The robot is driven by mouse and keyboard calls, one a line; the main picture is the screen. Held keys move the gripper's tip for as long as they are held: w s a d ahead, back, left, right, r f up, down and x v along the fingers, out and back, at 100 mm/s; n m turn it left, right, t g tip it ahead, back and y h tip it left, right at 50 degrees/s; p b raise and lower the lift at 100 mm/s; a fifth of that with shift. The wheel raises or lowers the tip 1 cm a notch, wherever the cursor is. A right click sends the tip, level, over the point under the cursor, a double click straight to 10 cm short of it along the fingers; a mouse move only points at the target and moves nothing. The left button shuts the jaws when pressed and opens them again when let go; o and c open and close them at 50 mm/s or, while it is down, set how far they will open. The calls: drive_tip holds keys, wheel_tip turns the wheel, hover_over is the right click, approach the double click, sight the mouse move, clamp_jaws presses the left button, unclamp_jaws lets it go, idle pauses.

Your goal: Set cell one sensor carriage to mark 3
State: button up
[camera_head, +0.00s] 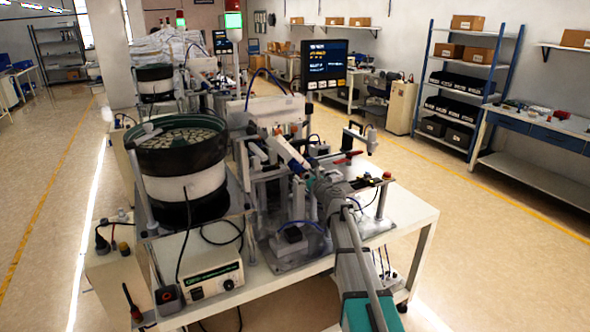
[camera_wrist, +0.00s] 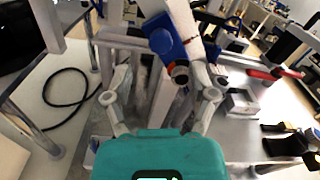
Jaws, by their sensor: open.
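My gripper (camera_wrist: 160,82) is open in the wrist view, its two grey fingers spread wide. In the head view my gripper (camera_head: 318,184) is over the middle of the front cell, its fingertips mostly hidden. The tilted bar also shows in the head view (camera_head: 288,152). The blue block may be the sensor carriage; I cannot be sure. No scale or mark 3 is readable. Nothing is between the fingers.
A large black and white bowl feeder (camera_head: 183,178) stands left of my gripper, with a controller box (camera_head: 212,275) in front. A red-handled clamp (camera_head: 347,157) and posts stand close on the right. A monitor (camera_head: 325,62) rises behind. The aisle floor (camera_head: 490,230) right is clear.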

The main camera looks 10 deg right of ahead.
sight(298, 168)
drive_tip(key=shift+x, duration=3.1)
drive_tip(key=shift+c, duration=0.3)
clamp_jaws()
